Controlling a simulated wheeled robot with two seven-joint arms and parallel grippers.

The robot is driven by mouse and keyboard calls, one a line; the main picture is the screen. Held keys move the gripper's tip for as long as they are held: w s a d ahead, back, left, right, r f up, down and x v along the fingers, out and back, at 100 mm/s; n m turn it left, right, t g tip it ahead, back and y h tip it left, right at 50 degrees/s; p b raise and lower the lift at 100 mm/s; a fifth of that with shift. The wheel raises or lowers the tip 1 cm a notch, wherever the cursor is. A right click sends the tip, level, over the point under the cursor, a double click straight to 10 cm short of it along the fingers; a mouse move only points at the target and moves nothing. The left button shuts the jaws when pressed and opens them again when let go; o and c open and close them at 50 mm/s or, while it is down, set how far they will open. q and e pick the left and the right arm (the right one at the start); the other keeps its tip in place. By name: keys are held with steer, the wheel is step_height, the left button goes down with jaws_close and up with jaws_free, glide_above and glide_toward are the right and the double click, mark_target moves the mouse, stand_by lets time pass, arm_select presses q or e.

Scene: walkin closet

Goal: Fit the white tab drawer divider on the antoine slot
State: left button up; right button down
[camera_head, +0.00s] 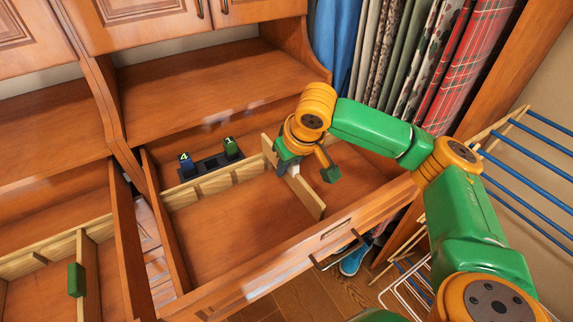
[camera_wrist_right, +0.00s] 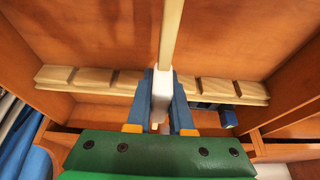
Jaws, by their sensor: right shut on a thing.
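My right gripper (camera_head: 291,168) is shut on the white tab (camera_wrist_right: 161,92) of a pale wooden divider (camera_head: 308,197). The blue fingers (camera_wrist_right: 161,112) flank the tab in the right wrist view. The divider stands on edge across the open middle drawer, its far end at the slotted wooden rail (camera_head: 215,183). The rail also shows in the right wrist view (camera_wrist_right: 90,78), with gaps on both sides of the divider. I cannot tell whether the divider is seated in a slot. No name "antoine" is legible, so I cannot tell that slot. My left gripper is out of view.
Behind the rail, a dark holder (camera_head: 208,165) bears a blue piece (camera_head: 186,163) and a green piece (camera_head: 231,146). The left drawer holds another divider with a green tab (camera_head: 76,280). Hanging clothes (camera_head: 400,55) and a drying rack (camera_head: 525,170) stand right. The middle drawer's front left is clear.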

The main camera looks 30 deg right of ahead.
mark_target(287, 181)
steer(key=shift+f+b, duration=0.45)
steer(key=shift+f, duration=0.7)
steer(key=shift+f, duration=0.1)
steer(key=shift+f+b, duration=0.45)
steer(key=shift+f, duration=0.6)
steer(key=shift+f, duration=0.1)
steer(key=shift+f+b, duration=0.3)
steer(key=shift+f, duration=0.6)
steer(key=c, duration=0.7)
jaws_free()
